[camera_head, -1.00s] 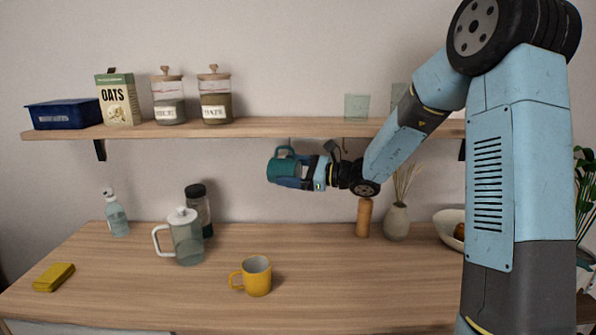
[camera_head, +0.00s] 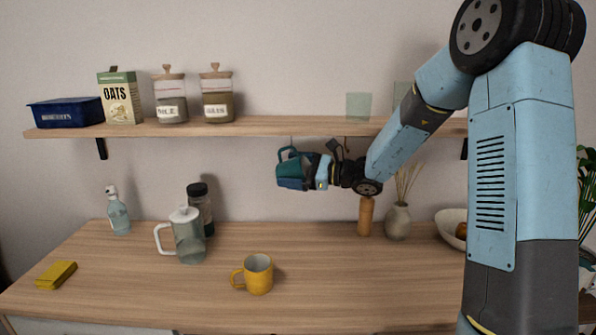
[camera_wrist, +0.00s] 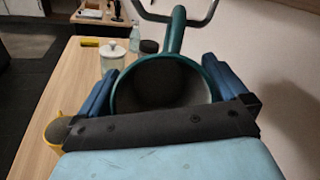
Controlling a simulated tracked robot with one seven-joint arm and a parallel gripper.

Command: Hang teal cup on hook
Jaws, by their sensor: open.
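The teal cup (camera_head: 291,172) is below the wall shelf, slightly tilted, with its handle up. In the wrist view the cup (camera_wrist: 118,98) shows its dark open mouth towards me, and its handle rises to the top edge. A grey hook (camera_wrist: 206,17) crosses at the handle's upper end there; I cannot tell for sure whether it passes through the handle. In the head view the hook is only a faint line under the shelf. My gripper (camera_wrist: 163,85) is open, with its blue fingers on both sides of the cup. In the head view my gripper (camera_head: 297,183) overlaps the cup's lower part.
The shelf (camera_head: 250,126) bears a blue box, an oats box and two jars. On the table (camera_head: 330,280) stand a yellow mug (camera_head: 258,274), a glass pitcher (camera_head: 188,240), bottles, a wooden cylinder (camera_head: 366,216) and a vase (camera_head: 398,222).

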